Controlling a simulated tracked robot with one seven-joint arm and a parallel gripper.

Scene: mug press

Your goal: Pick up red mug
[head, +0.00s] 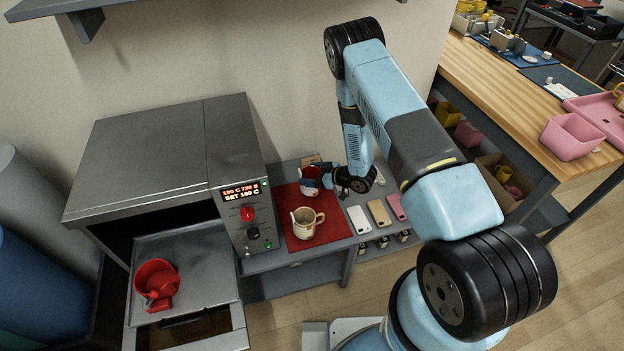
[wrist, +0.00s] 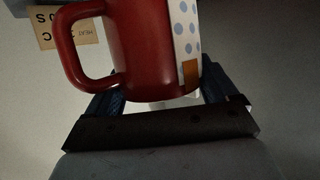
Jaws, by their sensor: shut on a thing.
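The red mug (head: 311,172) is at the back of the red mat, at the end of my arm. In the wrist view the red mug (wrist: 138,45) fills the space between the fingers, with its handle to the left and a white strip with blue dots (wrist: 184,30) on its right side. An orange-brown patch sits low on that strip. My gripper (head: 322,178) is shut on the mug; it also shows in the wrist view (wrist: 160,92). In the head view the gripper partly hides the mug, and I cannot tell whether its base touches the mat.
A cream mug (head: 305,222) stands on the red mat (head: 331,226), in front of the red mug. To the left is a grey oven (head: 160,150) with a tray (head: 205,270) bearing a red clamp (head: 157,284). White, tan and pink slabs (head: 380,212) lie to the right.

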